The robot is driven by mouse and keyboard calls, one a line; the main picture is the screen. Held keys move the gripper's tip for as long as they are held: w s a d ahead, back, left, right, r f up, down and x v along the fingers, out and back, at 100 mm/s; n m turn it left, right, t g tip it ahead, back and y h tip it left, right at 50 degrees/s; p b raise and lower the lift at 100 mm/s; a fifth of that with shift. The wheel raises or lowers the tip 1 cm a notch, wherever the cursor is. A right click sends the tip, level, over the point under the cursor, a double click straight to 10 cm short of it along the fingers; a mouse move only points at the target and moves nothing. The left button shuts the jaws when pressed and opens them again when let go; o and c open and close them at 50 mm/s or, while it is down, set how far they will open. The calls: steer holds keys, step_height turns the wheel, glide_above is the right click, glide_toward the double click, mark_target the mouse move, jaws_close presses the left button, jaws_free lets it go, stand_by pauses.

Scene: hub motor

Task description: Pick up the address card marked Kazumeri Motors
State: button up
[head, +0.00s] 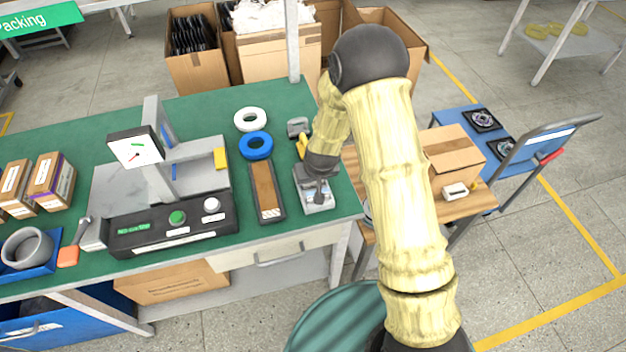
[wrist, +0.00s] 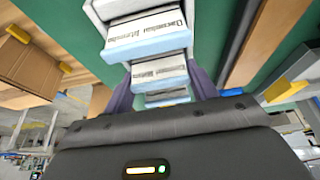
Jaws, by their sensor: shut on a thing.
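A grey card holder (head: 318,203) sits near the right end of the green bench in the head view, under my gripper (head: 319,185). In the wrist view it holds white address cards with pale blue edges, one behind another. The far card (wrist: 146,33) has a bold printed name that does not clearly read Kazumeri Motors. My gripper (wrist: 161,76) has its purple fingers on both sides of a nearer card (wrist: 158,73) and is shut on it. That card's print is too small to read surely. It is still low among the others.
A long brown tray (head: 267,190) lies just left of the holder, with blue (head: 256,145) and white (head: 250,119) tape rolls behind it. A black-fronted machine (head: 170,225) stands further left. A cardboard box (head: 452,155) is on the wooden side table to the right.

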step_height(320, 180, up, 10)
stand_by(0.5)
steer(key=shift+f, duration=0.1)
stand_by(0.4)
